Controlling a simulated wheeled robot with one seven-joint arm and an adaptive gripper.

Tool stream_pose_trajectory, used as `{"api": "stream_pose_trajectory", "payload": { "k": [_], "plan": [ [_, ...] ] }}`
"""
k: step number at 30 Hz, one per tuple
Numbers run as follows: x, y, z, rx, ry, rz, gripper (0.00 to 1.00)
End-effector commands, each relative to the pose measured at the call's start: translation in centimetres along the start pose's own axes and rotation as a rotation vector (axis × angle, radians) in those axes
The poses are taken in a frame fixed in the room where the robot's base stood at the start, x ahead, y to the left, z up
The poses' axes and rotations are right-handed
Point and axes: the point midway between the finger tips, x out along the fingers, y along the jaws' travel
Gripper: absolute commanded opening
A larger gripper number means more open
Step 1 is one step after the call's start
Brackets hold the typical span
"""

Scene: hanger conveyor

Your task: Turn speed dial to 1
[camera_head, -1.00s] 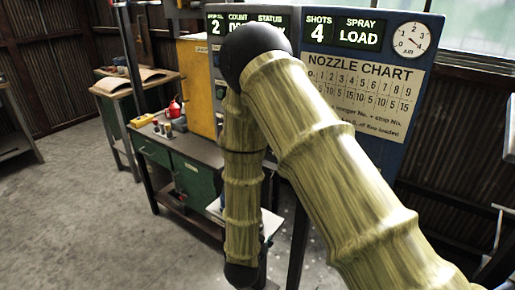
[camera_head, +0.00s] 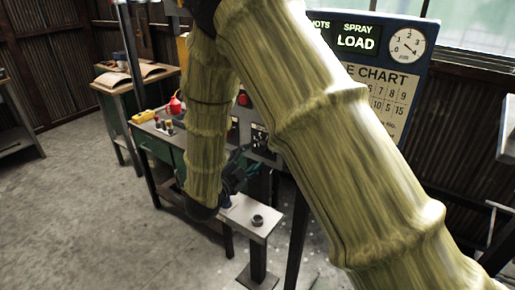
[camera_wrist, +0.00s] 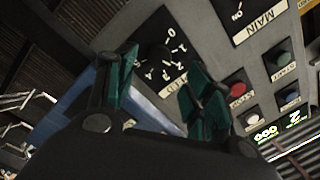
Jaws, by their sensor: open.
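The speed dial (camera_wrist: 157,56) is a dark round knob on a black plate with white numbers, tilted in the wrist view. Its pointer is too dark to read. My gripper (camera_wrist: 161,62) has its green fingers apart, one on each side of the dial in the picture. Nothing is held between them. I cannot tell whether the fingertips touch the dial or how far off they are. In the head view my gripper (camera_head: 236,172) is mostly hidden behind my arm, low in front of the panel, and the dial cannot be made out.
The grey panel also bears a MAIN switch plate (camera_wrist: 250,12), a green button (camera_wrist: 281,57), a red button (camera_wrist: 237,89), a white button (camera_wrist: 252,118) and a blue button (camera_wrist: 288,97). A small stand (camera_head: 250,215) is below the gripper. A nozzle chart board (camera_head: 392,95) stands behind my arm.

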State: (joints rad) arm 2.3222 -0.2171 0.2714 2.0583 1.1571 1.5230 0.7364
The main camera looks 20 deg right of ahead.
Motion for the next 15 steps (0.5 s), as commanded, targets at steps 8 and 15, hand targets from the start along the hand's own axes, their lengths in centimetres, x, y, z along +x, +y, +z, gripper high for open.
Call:
{"api": "stream_pose_trajectory", "payload": {
  "k": [8, 15],
  "plan": [
    [4.0, -0.1, -0.1, 0.000, 0.000, 0.001, 0.52],
    [5.4, 0.0, 0.0, -0.001, -0.001, 0.001, 0.52]
  ]
}}
